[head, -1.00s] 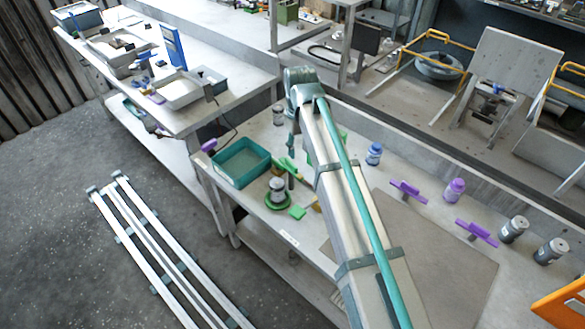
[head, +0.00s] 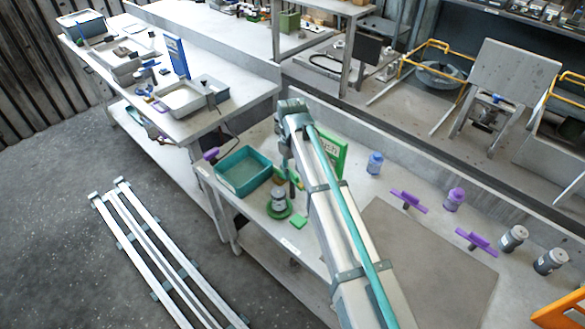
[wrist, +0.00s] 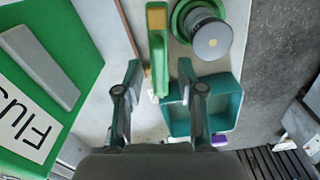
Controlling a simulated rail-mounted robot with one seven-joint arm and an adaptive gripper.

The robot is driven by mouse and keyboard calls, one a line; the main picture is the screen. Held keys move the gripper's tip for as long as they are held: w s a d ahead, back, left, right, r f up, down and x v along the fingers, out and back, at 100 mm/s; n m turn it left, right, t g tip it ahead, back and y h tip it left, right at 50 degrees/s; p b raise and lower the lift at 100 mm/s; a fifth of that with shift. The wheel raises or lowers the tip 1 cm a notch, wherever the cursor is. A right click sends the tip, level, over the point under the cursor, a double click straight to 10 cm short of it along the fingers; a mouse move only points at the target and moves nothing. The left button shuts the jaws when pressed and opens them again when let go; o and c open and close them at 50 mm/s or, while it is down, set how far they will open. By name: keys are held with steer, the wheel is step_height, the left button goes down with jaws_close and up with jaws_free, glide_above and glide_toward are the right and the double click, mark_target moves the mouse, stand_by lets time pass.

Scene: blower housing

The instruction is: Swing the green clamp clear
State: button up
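The green clamp shows in the wrist view as a long green bar (wrist: 158,62) with a tan pad near its top end. My gripper (wrist: 160,72) is open, with one finger on each side of the bar; no contact shows. A grey cylindrical part (wrist: 210,40) on a round green base stands just right of the bar. In the head view this part (head: 278,202) stands near the bench's front edge. My arm partly hides the clamp there, and only bits of green show beside my gripper (head: 291,188).
A teal bin (head: 243,172) stands left of the clamp; it also shows in the wrist view (wrist: 222,112). A large green lettered block (head: 334,157) stands right of my arm. A small green square (head: 299,222) lies near the front edge. Purple-handled pieces (head: 409,201) and bottles stand farther right.

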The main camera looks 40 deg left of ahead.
steer(key=shift+f, duration=0.45)
jaws_close()
steer(key=shift+w, duration=0.1)
steer(key=shift+n, duration=1.1)
jaws_free()
